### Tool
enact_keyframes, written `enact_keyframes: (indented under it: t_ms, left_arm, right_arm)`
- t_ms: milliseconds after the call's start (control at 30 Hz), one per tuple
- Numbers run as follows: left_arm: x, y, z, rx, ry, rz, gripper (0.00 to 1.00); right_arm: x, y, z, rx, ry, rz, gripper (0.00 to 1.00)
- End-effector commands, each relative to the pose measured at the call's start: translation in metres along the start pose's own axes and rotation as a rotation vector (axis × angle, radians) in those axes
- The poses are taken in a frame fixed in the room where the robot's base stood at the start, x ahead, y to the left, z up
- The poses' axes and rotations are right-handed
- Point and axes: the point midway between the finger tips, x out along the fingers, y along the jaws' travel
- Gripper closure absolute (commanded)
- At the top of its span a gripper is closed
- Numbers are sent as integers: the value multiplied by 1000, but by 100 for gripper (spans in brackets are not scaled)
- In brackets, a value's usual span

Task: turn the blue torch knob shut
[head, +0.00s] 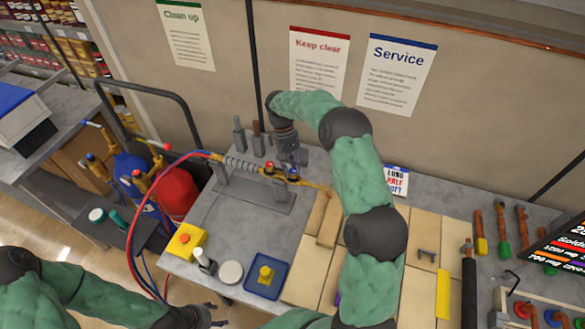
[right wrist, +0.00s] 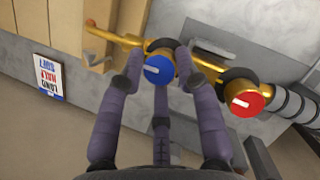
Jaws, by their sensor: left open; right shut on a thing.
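The brass torch (head: 318,186) lies across a stand (head: 250,196) on the grey bench, with red and blue hoses joining its grey ribbed handle. In the right wrist view the blue knob (right wrist: 158,72) sits on the torch, its white mark pointing left, roughly along the torch. The red knob (right wrist: 247,97) is beside it to the right. My right gripper (right wrist: 158,64) is shut on the blue knob, fingers on both sides. In the head view my right gripper (head: 291,160) reaches down and hides the blue knob. My left gripper (head: 212,315) is open and empty near the bottom edge.
A yellow box with a red button (head: 185,241), a white round lid (head: 231,272) and a blue tray (head: 266,276) lie on the bench's front. A cart with blue and red cylinders (head: 176,192) stands left. Pale bricks (head: 415,262) lie right of the torch.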

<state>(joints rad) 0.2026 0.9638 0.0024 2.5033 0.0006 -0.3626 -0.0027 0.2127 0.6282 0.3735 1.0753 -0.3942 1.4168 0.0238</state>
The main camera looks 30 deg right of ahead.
Motion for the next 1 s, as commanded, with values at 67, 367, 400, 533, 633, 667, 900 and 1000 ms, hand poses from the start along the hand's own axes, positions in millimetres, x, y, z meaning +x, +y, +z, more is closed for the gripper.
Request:
enact_keyframes:
  t_ms: [67, 367, 400, 533, 633, 667, 900, 1000]
  left_arm:
    - [1, 0, 0, 0, 0, 0, 44]
    - [1, 0, 0, 0, 0, 0, 44]
    - [1, 0, 0, 0, 0, 0, 44]
    - [1, 0, 0, 0, 0, 0, 44]
    - [1, 0, 0, 0, 0, 0, 44]
    - [1, 0, 0, 0, 0, 0, 44]
    - [1, 0, 0, 0, 0, 0, 44]
    - [1, 0, 0, 0, 0, 0, 44]
  right_arm:
    - [7, -4, 1, 17, -15, -16, 99]
    - [8, -5, 1, 52, -16, -30, 99]
    - [8, -5, 1, 52, -16, -30, 99]
    - [8, -5, 1, 52, -16, -31, 99]
    - [8, -5, 1, 51, -16, -30, 99]
    - [8, -5, 1, 51, -17, -30, 99]
    - [5, -3, 1, 53, -10, -28, 46]
    - [4, -2, 0, 54, -7, -27, 46]
